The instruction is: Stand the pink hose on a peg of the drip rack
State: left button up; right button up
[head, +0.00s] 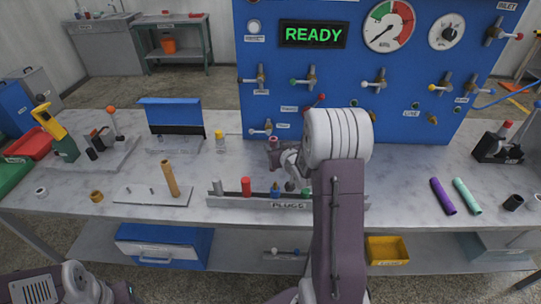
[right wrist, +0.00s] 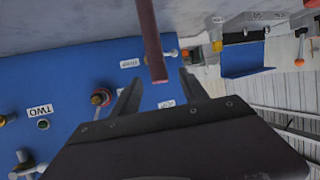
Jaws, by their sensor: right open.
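The pink hose (right wrist: 152,38) is a dull pink tube in the right wrist view. It runs from the top edge down to a free end between the two fingers of my right gripper (right wrist: 160,74), which is open. In the head view, my right gripper (head: 277,156) is in front of the blue panel, and a pinkish round end beside it appears to be the hose (head: 274,138); most of its length is hidden. The drip rack appears to be the pale flat plate (head: 128,195), with a brown hose (head: 170,179) standing on it and a short peg beside that hose. My left gripper is not visible.
A labelled plug holder (head: 235,201) stands in front of my right gripper, partly hidden by my arm. Purple (head: 443,196) and teal (head: 467,196) hoses lie at the right. The blue panel (head: 345,75) carries protruding valves. The table between the plug holder and purple hose is clear.

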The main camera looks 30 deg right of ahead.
aim_at(274, 143)
jog(key=shift+w+d+f, duration=0.15)
jog(key=shift+w+d, duration=0.2)
jog(key=shift+d, duration=0.1)
jog(key=x, duration=0.4)
jog(key=shift+w+a+p, duration=0.2)
jog(key=shift+w+p, duration=0.1)
jog(key=shift+w, duration=0.05)
jog(key=shift+s+d, duration=0.1)
grip_shut()
